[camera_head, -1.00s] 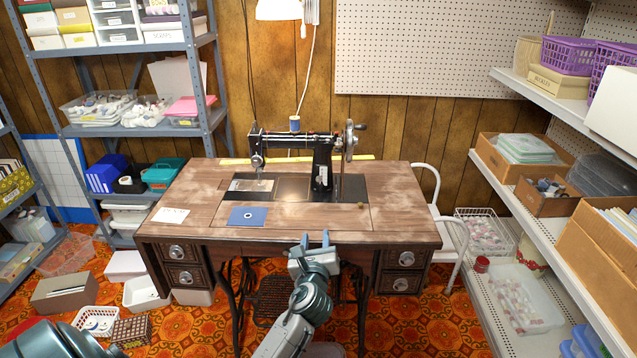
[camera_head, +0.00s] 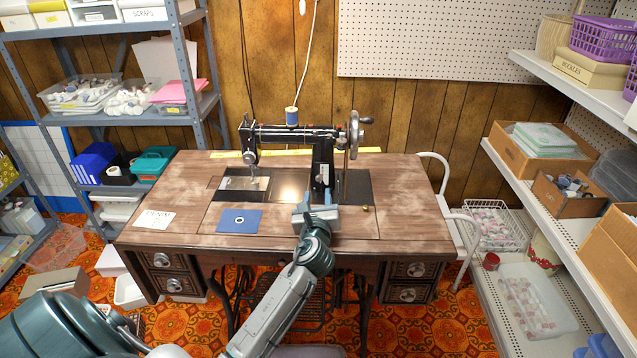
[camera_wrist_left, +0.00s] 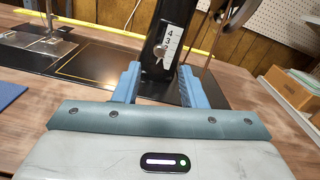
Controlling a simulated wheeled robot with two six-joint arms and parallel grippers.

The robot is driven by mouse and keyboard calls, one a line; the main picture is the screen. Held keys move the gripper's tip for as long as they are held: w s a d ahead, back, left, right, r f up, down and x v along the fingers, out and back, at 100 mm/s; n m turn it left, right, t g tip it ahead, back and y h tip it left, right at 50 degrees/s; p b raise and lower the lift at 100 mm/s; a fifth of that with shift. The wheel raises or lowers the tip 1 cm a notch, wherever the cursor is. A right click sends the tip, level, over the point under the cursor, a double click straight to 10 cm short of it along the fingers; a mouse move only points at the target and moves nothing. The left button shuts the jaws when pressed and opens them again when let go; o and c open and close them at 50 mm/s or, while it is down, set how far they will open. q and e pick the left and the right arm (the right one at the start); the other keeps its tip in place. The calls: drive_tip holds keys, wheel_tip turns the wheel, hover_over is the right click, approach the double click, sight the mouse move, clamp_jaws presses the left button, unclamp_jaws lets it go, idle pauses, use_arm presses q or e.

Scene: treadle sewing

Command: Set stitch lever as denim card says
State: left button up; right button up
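The black sewing machine (camera_head: 322,155) stands on the wooden treadle table (camera_head: 400,215). On its pillar is a pale stitch scale plate (camera_head: 325,173); the left wrist view shows the plate (camera_wrist_left: 169,42) with numbers, 4 at the top. A small lever knob (camera_wrist_left: 159,50) seems to sit at its left edge; its exact setting is too small to read. The white denim card (camera_head: 153,220) lies at the table's left; its small print is unreadable. My left gripper (camera_head: 316,198) is open and empty, just in front of the pillar. Its fingers (camera_wrist_left: 158,80) straddle the plate's line, apart from it. My right gripper is not in view.
A blue cloth square (camera_head: 239,221) with a white ring lies left of my gripper. A small brass-coloured piece (camera_head: 365,209) lies to its right. The handwheel (camera_head: 354,135) sticks out right of the pillar. Shelves flank the table; its front right top is clear.

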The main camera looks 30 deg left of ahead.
sight(319, 180)
use_arm(q)
drive_tip(key=x, duration=0.6)
drive_tip(key=shift+w+a, duration=0.2)
drive_tip(key=shift+c, duration=0.2)
clamp_jaws()
